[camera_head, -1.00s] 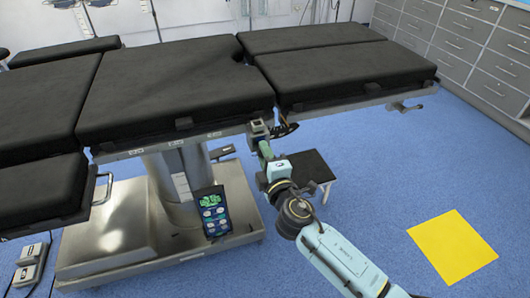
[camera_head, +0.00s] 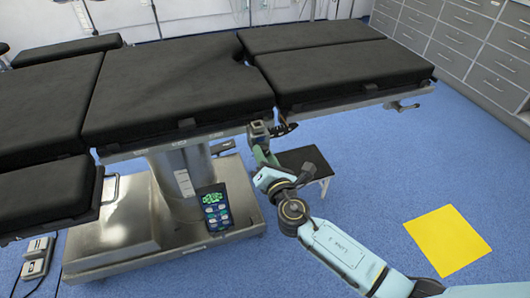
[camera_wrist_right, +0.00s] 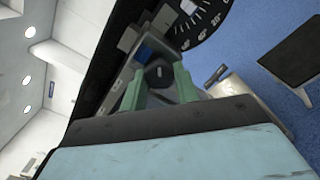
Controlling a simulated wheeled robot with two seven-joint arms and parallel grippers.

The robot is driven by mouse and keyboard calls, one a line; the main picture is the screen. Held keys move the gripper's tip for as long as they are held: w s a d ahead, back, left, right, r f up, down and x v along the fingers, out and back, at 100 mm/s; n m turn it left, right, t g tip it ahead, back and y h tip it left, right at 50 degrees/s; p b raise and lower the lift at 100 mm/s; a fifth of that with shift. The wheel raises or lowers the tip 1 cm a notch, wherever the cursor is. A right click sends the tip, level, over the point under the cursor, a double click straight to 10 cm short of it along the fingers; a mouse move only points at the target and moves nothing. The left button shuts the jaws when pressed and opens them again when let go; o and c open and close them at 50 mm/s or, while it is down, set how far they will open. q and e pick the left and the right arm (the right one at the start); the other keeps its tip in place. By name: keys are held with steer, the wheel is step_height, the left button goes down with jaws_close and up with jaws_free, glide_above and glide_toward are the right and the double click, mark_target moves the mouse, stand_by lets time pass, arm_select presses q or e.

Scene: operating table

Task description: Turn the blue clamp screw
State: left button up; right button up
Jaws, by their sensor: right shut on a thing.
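The clamp (camera_head: 258,129) is a small grey block on the side rail of the operating table (camera_head: 185,95). In the right wrist view a small blue part (camera_wrist_right: 145,51) of the clamp shows just beyond the fingers, with a dark round knob (camera_wrist_right: 158,73) between them. My right gripper (camera_head: 262,143) is at the clamp. In the right wrist view its two green fingers (camera_wrist_right: 157,82) are shut on the clamp screw, one on each side. The fingers hide much of the screw, so its turn angle cannot be told. My left gripper is not in view.
A black dial with white angle marks (camera_wrist_right: 207,25) is beside the clamp. A dark step stool (camera_head: 305,163) stands on the floor behind my right wrist. A hand control (camera_head: 215,207) hangs by the table column. A yellow floor square (camera_head: 447,240) lies at right on clear floor.

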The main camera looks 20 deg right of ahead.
steer(key=n+p, duration=0.2)
steer(key=n, duration=0.2)
steer(key=shift+d+n, duration=0.1)
steer(key=shift+n, duration=0.2)
steer(key=n+p, duration=0.2)
steer(key=n, duration=0.2)
steer(key=shift+n, duration=0.3)
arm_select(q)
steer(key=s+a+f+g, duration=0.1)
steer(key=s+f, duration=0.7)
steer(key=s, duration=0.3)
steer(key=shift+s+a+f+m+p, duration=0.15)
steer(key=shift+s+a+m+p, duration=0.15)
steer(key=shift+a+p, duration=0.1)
arm_select(e)
steer(key=shift+n, duration=0.8)
steer(key=o, duration=1)
steer(key=shift+c, duration=0.2)
steer(key=shift+s, duration=0.1)
